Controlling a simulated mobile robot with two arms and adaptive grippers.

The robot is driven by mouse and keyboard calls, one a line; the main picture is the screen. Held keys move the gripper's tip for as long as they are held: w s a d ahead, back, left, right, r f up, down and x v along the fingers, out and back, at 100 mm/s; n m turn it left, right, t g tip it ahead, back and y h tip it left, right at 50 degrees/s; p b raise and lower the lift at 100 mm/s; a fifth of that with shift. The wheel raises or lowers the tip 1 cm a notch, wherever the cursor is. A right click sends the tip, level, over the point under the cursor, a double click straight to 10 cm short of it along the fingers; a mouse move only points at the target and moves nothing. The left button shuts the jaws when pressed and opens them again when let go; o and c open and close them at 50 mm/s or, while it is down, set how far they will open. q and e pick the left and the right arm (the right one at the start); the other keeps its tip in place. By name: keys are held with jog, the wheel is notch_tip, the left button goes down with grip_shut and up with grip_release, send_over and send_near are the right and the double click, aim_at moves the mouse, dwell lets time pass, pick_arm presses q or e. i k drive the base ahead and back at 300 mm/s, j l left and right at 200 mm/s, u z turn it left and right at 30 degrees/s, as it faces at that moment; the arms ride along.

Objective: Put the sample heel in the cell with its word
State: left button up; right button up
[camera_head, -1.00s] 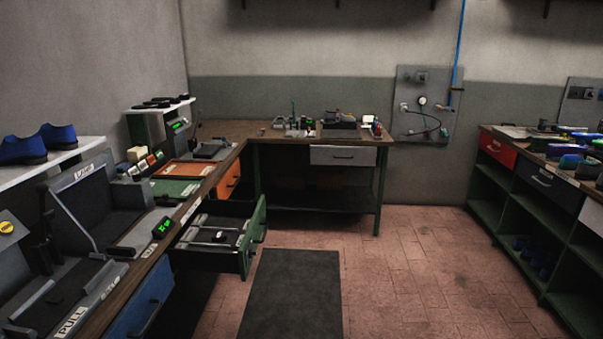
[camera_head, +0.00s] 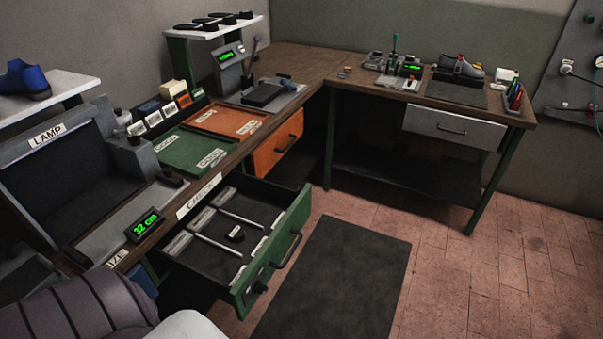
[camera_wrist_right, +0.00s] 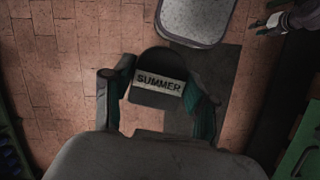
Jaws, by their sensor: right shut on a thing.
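My right gripper (camera_wrist_right: 155,88) is shut on the sample heel (camera_wrist_right: 153,97), a dark heel with a pale label reading SUMMER. The fingers grip it from both sides, above the floor. The green-fronted drawer (camera_head: 294,228) stands open in the head view. It has dark cells split by light dividers, with pale labels whose words are too small to read. Neither gripper shows in the head view.
The bench carries a green tray (camera_head: 190,152), an orange tray (camera_head: 228,121) and a display (camera_head: 145,225) reading 32 cm. An orange drawer (camera_head: 276,145) is shut. A dark mat (camera_head: 330,285) lies before the open drawer, with clear floor to its right.

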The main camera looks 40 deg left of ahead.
aim_at(255, 212)
jog(key=i+l+u, duration=0.2)
jog(key=i, duration=0.3)
jog(key=i+u, duration=0.2)
jog(key=i, duration=0.25)
jog(key=i+l+u, duration=0.25)
jog(key=i, duration=0.2)
jog(key=i+u, duration=0.15)
jog(key=u, duration=0.3)
jog(key=i+l+u, duration=0.1)
jog(key=u, duration=0.35)
jog(key=i+l+u, duration=0.15)
jog(key=u, duration=0.25)
jog(key=i+l+u, duration=0.2)
jog(key=u, duration=0.25)
jog(key=i+l+u, duration=0.1)
jog(key=u, duration=0.35)
jog(key=i+l+u, duration=0.1)
jog(key=u, duration=0.25)
jog(key=i+l+u, duration=0.15)
jog(key=i+u, duration=0.25)
jog(key=l+u, duration=0.2)
jog(key=u, duration=0.15)
